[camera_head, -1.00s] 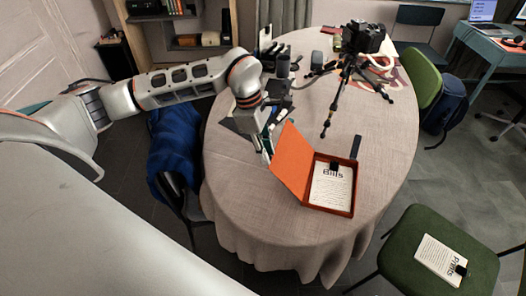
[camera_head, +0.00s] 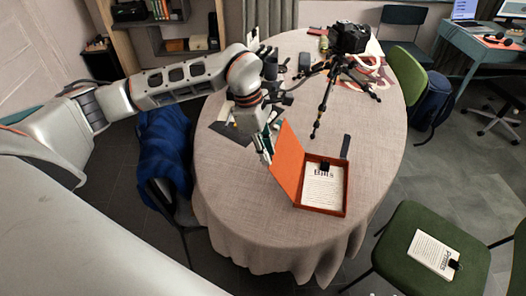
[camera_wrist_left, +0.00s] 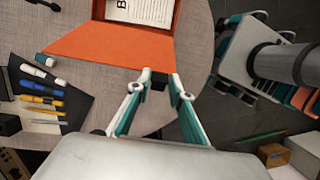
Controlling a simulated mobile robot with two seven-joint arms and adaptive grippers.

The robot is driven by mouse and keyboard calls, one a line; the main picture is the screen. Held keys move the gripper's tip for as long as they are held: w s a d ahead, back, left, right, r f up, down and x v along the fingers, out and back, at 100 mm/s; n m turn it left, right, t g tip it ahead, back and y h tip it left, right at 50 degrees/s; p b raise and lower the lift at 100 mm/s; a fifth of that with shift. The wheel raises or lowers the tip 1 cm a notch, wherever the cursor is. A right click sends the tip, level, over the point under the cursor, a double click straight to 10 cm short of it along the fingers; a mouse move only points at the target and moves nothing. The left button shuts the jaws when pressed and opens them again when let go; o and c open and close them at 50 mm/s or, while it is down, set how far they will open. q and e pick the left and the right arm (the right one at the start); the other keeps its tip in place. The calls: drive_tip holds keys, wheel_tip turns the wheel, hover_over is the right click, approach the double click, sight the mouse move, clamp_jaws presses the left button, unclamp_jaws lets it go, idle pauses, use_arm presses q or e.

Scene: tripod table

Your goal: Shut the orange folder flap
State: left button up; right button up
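The orange folder (camera_head: 347,195) lies on the round table, a shallow box with a white sheet titled "Bills" (camera_head: 322,186) inside. Its orange flap (camera_head: 289,160) stands raised and leans to the left, away from the box. The flap fills the upper middle of the left wrist view (camera_wrist_left: 120,45). My left gripper (camera_head: 267,160) is on the flap's outer left side, pointing down, close to its edge. My right gripper is not in view.
A camera tripod (camera_head: 322,100) stands behind the folder, and a dark slim object (camera_head: 345,146) lies beside it. A dark mat with pens and tools (camera_wrist_left: 45,100) lies left of the flap in the wrist view. The table (camera_head: 245,205) is bare in front.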

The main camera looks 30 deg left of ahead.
use_arm(q)
drive_tip(key=shift+d+r, duration=0.15)
drive_tip(key=shift+d, duration=0.05)
drive_tip(key=shift+w+d+r, duration=0.15)
drive_tip(key=shift+d+r, duration=0.15)
drive_tip(key=shift+d, duration=0.35)
drive_tip(key=shift+w+d+r, duration=0.15)
drive_tip(key=shift+d+r, duration=0.1)
drive_tip(key=shift+d, duration=0.45)
drive_tip(key=shift+w+d+r, duration=0.15)
drive_tip(key=shift+d+r, duration=0.05)
drive_tip(key=shift+d, duration=0.4)
drive_tip(key=shift+w+d+r, duration=0.1)
drive_tip(key=shift+d+r, duration=0.05)
drive_tip(key=shift+d, duration=0.6)
drive_tip(key=shift+w+d+r, duration=0.1)
drive_tip(key=shift+w+d, duration=0.05)
drive_tip(key=shift+d, duration=0.5)
drive_tip(key=shift+w+d+r, duration=0.1)
drive_tip(key=shift+w+d, duration=0.05)
drive_tip(key=shift+d, duration=0.45)
drive_tip(key=shift+w+d+f+b, duration=0.1)
drive_tip(key=shift+w+d+b, duration=0.05)
drive_tip(key=shift+d, duration=0.6)
drive_tip(key=shift+w+d+b, duration=0.15)
drive_tip(key=shift+d, duration=0.7)
